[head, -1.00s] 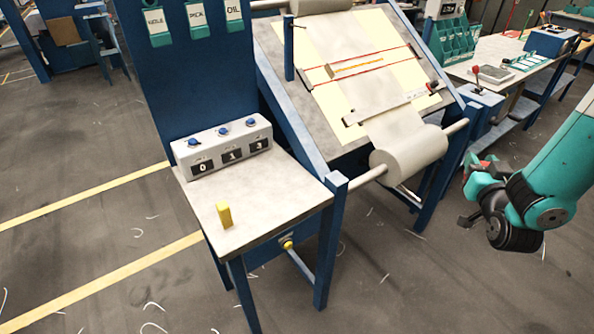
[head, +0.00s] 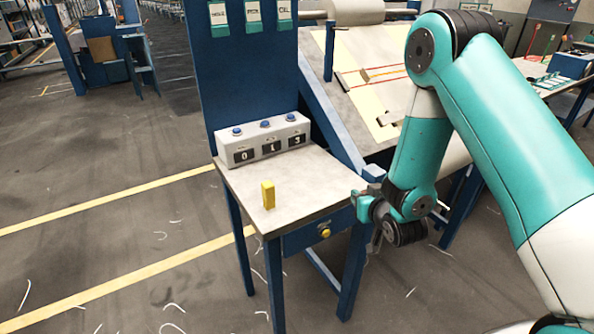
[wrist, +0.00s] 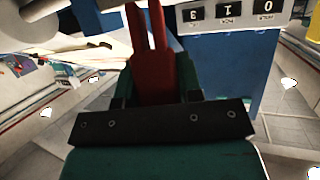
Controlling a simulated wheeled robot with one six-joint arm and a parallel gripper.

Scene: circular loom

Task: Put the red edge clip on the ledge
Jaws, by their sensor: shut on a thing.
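The red edge clip (wrist: 154,78) shows in the wrist view, with two prongs pointing up the picture. My gripper (wrist: 155,97) is shut on it. In the head view my gripper (head: 366,205) hangs beside the right front corner of the small grey-topped table (head: 318,180); the clip is not distinguishable there. I cannot tell for sure which surface is the ledge. The sloping board (head: 365,100) behind carries cloth with red lines and is partly hidden by my arm.
A yellow block (head: 268,195) stands upright on the small table. A grey counter box (head: 263,138) with blue knobs stands at its back, below a blue panel (head: 250,75). A yellow knob (head: 325,233) sticks out under the tabletop. The table's front middle is clear.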

